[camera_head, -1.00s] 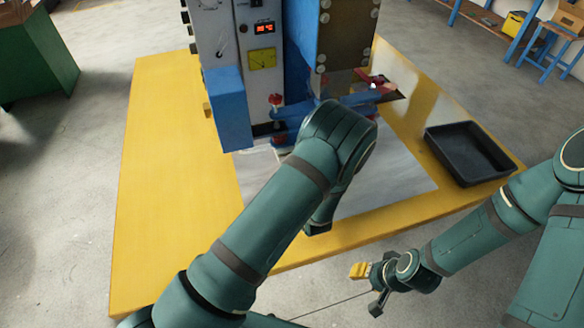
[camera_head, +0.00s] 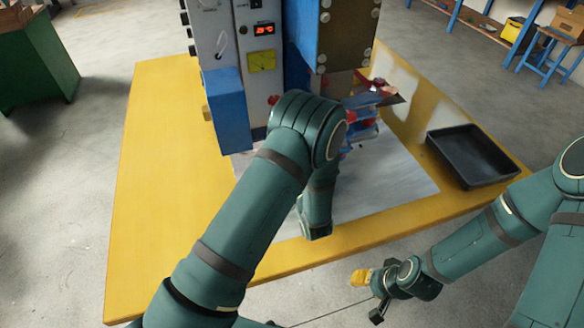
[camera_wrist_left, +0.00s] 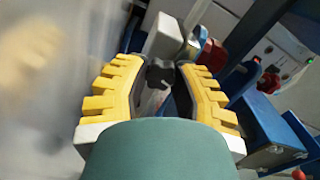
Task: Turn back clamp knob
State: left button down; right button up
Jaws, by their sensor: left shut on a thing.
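In the left wrist view, a small black lobed clamp knob (camera_wrist_left: 159,75) sits between the yellow ribbed fingers of my left gripper (camera_wrist_left: 160,67). The gripper is shut on it, with the fingertips at either side. In the head view my left arm hides this gripper and the knob. The welding machine (camera_head: 262,95) stands on the table, with a red display and a yellow meter on its front. My right gripper (camera_head: 369,294) hangs beyond the table's front edge, far from the machine; its finger gap is unclear.
The yellow table (camera_head: 150,220) bears a pale plate (camera_head: 400,185) and a black tray (camera_head: 470,155) at its right. Blue and red machine parts (camera_head: 365,125) project right of my left arm. The table's left side is clear.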

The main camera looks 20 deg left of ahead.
pick_arm(q)
jog(key=shift+r, duration=0.1)
dwell(0.5)
jog(key=c, duration=0.7)
grip_release()
jog(key=shift+o, duration=0.2)
jog(key=v, duration=1.2)
